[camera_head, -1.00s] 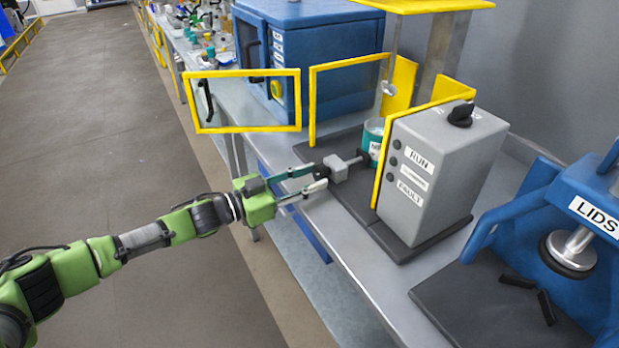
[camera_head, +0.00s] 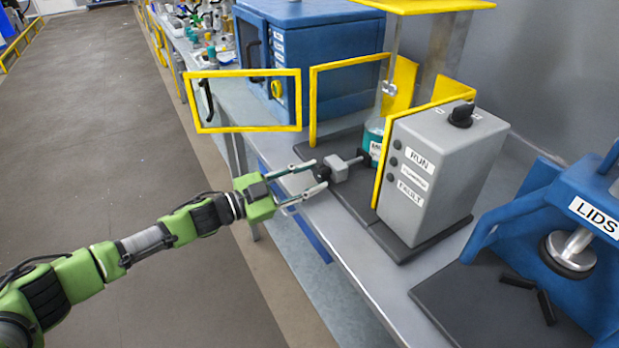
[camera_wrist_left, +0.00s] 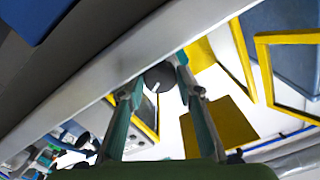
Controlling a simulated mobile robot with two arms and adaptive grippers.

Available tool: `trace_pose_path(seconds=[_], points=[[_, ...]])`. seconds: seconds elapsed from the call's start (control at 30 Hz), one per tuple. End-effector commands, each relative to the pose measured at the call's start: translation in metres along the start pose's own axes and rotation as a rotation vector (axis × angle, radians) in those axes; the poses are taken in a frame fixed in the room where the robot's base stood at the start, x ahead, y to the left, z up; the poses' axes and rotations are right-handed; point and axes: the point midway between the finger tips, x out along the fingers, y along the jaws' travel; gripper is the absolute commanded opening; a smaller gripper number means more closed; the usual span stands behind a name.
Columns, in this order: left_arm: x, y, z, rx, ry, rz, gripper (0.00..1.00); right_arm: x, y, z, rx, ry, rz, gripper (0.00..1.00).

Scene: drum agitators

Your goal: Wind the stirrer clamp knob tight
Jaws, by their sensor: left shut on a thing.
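The stirrer clamp (camera_head: 342,167) is a grey block at the front edge of the dark stirrer base. Its black round knob (camera_head: 321,173) faces my left arm. My left gripper (camera_head: 320,173) reaches in from the left, with one finger on each side of the knob. In the left wrist view the knob (camera_wrist_left: 160,76) shows a white line on its face and sits between the fingertips, which are shut on it. A vessel with teal liquid (camera_head: 374,136) stands behind the clamp, partly hidden by the yellow guard. My right gripper is not in view.
A grey control box (camera_head: 440,170) with RUN and FAULT labels stands right of the clamp. Yellow guard frames (camera_head: 298,100) stand behind and left. A blue press labelled LIDS (camera_head: 560,215) is at the right. The floor left of the bench is open.

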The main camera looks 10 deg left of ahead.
Motion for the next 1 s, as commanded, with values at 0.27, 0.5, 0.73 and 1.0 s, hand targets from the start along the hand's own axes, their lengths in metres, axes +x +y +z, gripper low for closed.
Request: trace_pose_path(seconds=[0.27,0.5,0.73,1.0], points=[[0.0,0.0,0.0,-0.001,0.0,0.0,0.49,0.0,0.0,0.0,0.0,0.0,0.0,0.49],[0.0,0.0,0.0,-0.001,0.0,0.0,0.49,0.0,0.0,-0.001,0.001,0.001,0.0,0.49],[-0.017,-0.001,0.001,-0.001,-0.003,-0.002,0.49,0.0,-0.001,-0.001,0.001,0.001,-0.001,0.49],[-0.073,0.0,0.002,-0.002,-0.005,0.0,0.49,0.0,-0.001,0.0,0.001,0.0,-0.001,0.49]])
